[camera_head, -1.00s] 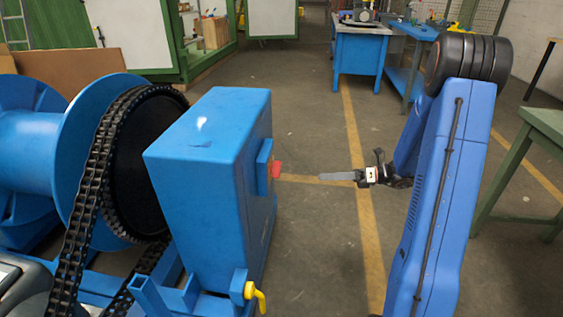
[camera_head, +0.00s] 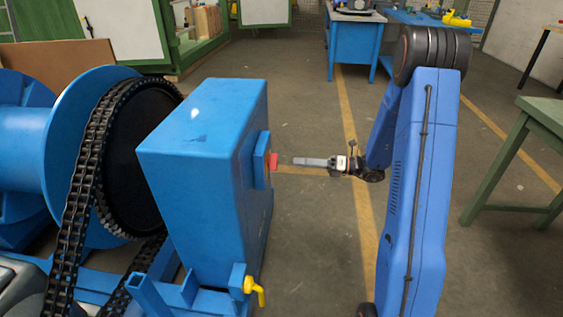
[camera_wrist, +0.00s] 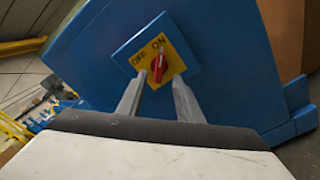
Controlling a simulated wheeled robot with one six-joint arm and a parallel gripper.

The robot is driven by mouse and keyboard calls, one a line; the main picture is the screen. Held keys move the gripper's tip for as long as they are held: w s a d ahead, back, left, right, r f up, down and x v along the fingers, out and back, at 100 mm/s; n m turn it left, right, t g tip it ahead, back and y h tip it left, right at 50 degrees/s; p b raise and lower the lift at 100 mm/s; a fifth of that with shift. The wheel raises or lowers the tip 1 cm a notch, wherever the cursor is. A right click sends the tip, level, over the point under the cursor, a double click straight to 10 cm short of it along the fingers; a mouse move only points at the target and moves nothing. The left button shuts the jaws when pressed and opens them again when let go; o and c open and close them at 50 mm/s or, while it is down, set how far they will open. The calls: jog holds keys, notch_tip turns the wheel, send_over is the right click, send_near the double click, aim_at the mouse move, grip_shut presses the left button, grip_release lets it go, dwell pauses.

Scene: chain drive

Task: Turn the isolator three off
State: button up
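The isolator has a red knob (camera_wrist: 158,68) on a yellow plate (camera_wrist: 177,56) marked OFF and ON. The plate sits on a blue box (camera_wrist: 92,60). The knob appears to point toward ON. No number is legible on it. In the head view the red knob (camera_head: 273,162) sticks out from the right face of the blue box (camera_head: 195,150). My gripper (camera_head: 297,162) is just right of the knob, with a small gap. In the wrist view my gripper (camera_wrist: 158,78) is open, its two fingers reaching toward either side of the knob, with nothing held.
A black chain and sprocket (camera_head: 140,165) and a blue drum (camera_head: 75,130) stand left of the box. A yellow-handled lever (camera_head: 254,290) sits low at its front. A green table (camera_head: 540,108) is at right, a blue bench (camera_head: 356,45) behind.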

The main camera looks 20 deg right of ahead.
aim_at(274, 162)
jog(key=x, duration=0.7)
jog(key=shift+w+a, duration=0.15)
jog(key=shift+a, duration=0.2)
grip_shut()
